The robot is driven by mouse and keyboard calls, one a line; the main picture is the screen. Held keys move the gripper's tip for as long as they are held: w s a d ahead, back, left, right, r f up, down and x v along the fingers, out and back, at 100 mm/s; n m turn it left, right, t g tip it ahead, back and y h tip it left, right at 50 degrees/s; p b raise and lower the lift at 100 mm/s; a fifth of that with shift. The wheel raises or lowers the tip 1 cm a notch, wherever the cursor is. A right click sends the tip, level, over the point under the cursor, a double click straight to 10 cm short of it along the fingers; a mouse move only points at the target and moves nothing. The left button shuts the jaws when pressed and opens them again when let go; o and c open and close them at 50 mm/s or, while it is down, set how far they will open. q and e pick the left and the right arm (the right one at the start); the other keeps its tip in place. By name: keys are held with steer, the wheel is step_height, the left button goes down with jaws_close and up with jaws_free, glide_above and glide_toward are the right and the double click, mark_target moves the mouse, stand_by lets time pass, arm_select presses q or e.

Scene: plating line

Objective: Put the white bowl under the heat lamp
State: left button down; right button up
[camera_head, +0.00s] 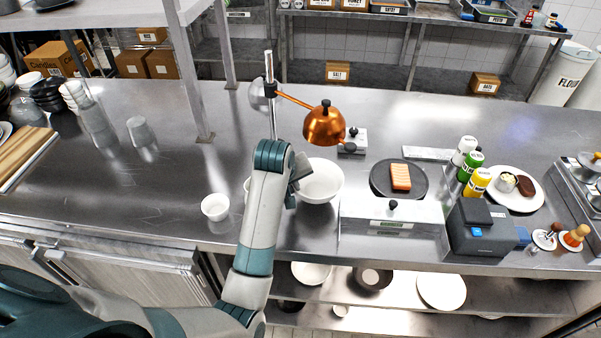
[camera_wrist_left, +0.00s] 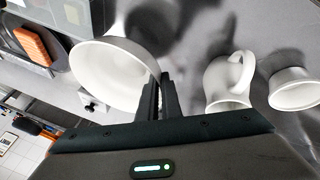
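The white bowl (camera_head: 322,184) is in the middle of the counter, a little in front of the heat lamp (camera_head: 324,126), which has a copper shade on an arm from a metal post. My left gripper (camera_head: 296,184) is at the bowl's left rim. In the left wrist view the dark fingers (camera_wrist_left: 159,98) are close together with the rim of the bowl (camera_wrist_left: 112,72) between them. I cannot tell whether the bowl touches the counter. My right gripper is out of view.
A small white bowl (camera_head: 215,207) stands left of my arm. A white jug (camera_wrist_left: 226,82) is partly hidden behind that arm in the head view. Right of the bowl are a dark round plate (camera_head: 380,188) with an orange block and a steel box (camera_head: 391,211).

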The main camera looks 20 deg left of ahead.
mark_target(316, 184)
arm_select(q)
steer(key=w, duration=0.2)
steer(key=w+p, duration=0.1)
steer(key=w, duration=0.2)
steer(key=shift+w+a+r, duration=0.15)
steer(key=shift+w+a, duration=0.15)
steer(key=shift+w, duration=0.4)
steer(key=shift+p, duration=0.3)
steer(key=shift+w, duration=0.25)
step_height(316, 184, down, 3)
steer(key=shift+w+r+p, duration=0.1)
steer(key=shift+p, duration=1)
steer(key=shift+f, duration=0.45)
